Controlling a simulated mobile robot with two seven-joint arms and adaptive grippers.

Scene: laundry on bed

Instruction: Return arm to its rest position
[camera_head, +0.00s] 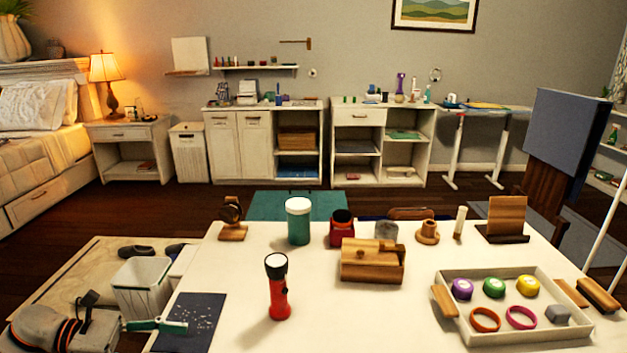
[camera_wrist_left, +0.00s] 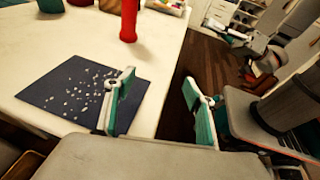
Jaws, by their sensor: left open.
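My left gripper (camera_head: 157,326) shows at the lower left in the head view, at the left edge of the table by a dark blue mat (camera_head: 190,322). My grey and orange left arm comes in from the lower left. In the left wrist view the two teal-padded fingers of the left gripper (camera_wrist_left: 159,85) are spread apart with nothing between them. One finger overlaps the mat (camera_wrist_left: 70,92) in the picture, and the other is over the dark floor beyond the table edge.
A red flashlight (camera_head: 278,290) stands upright on the white table (camera_head: 235,325) near the mat. A wooden box (camera_head: 370,262) and a tray (camera_head: 545,342) holding several small items are further right. A white bin (camera_head: 142,290) stands left of the table.

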